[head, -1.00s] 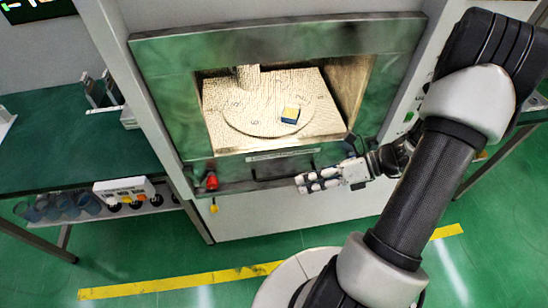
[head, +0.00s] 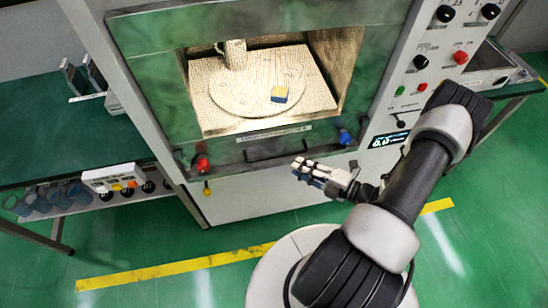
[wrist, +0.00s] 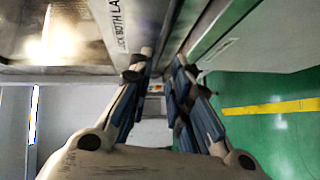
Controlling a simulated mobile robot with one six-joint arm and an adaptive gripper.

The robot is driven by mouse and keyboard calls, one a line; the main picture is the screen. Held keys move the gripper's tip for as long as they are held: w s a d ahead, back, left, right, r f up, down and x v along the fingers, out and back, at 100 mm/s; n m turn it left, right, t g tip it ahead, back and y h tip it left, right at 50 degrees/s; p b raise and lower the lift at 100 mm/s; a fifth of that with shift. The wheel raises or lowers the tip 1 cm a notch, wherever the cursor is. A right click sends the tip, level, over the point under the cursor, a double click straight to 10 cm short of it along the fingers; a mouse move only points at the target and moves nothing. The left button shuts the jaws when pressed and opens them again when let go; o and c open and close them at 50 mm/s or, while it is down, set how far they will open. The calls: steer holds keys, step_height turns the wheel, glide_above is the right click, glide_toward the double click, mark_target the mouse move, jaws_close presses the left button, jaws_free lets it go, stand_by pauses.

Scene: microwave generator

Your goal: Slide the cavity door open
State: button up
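The cavity door (head: 158,95) is a green frame around a large rectangular opening or window on the machine front. I cannot tell whether the opening is glazed. A dark handle (head: 280,146) runs along its lower edge. A red knob (head: 201,164) is at its lower left and a blue knob (head: 345,136) at its lower right. My gripper (head: 299,169) is in front of and below the handle, apparently apart from it. In the wrist view my gripper (wrist: 160,72) shows its fingers apart with nothing between them. Printed lettering on the door shows beside the fingers.
A control panel (head: 425,60) is on the right. A green bench (head: 40,130) stands left.

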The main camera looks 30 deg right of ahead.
mark_target(274, 156)
steer(key=b+x, duration=0.1)
steer(key=x, duration=0.9)
steer(key=shift+w+a+b, duration=0.1)
steer(key=shift+a+b, duration=0.05)
steer(key=shift+b, duration=0.25)
jaws_close()
